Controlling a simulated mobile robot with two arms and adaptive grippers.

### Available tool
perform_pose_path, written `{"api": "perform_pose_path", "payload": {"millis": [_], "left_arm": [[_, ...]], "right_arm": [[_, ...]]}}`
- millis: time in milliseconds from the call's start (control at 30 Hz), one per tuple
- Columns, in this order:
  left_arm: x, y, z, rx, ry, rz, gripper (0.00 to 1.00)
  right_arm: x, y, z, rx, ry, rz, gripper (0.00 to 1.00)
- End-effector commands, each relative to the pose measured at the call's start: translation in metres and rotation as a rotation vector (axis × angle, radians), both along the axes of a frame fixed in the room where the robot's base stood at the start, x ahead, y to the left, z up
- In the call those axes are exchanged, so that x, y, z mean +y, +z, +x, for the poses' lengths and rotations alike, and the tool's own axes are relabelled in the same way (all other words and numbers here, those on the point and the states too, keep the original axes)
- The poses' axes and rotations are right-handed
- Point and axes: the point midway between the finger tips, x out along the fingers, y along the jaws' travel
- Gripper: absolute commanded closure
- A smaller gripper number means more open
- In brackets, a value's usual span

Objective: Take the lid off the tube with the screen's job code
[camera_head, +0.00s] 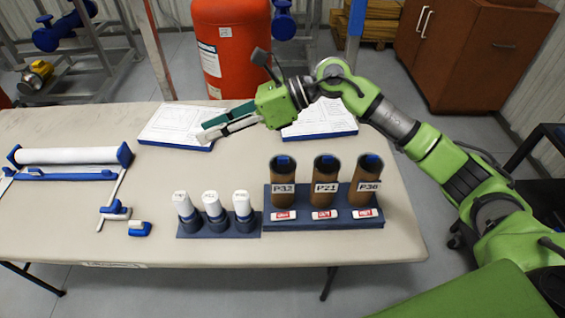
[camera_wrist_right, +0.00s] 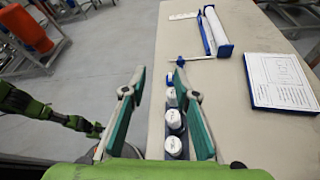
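No screen with a job code shows in either view. My right gripper (camera_head: 205,130) is over the table's far half, well away from the tubes, behind and left of them. In the right wrist view (camera_wrist_right: 159,75) its fingers are apart with nothing between them. My left gripper does not show.
Three white-capped containers (camera_head: 211,205) stand in a blue holder (camera_head: 218,232) left of the rack. White sheets on blue boards (camera_head: 178,127) lie behind. A white roll on a blue stand (camera_head: 70,156) is at left. The table's front strip is clear.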

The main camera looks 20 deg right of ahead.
Motion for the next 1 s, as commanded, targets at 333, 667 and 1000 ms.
{"api": "perform_pose_path", "payload": {"millis": [333,667,1000], "left_arm": [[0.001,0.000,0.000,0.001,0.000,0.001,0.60],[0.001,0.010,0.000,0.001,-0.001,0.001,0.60],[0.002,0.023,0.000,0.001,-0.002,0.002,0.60]], "right_arm": [[-0.185,-0.033,0.026,-0.042,0.080,-0.723,0.72],[-0.204,-0.059,0.025,-0.012,0.090,-0.820,0.72],[-0.184,-0.107,0.032,-0.016,0.087,-0.817,0.72]]}}
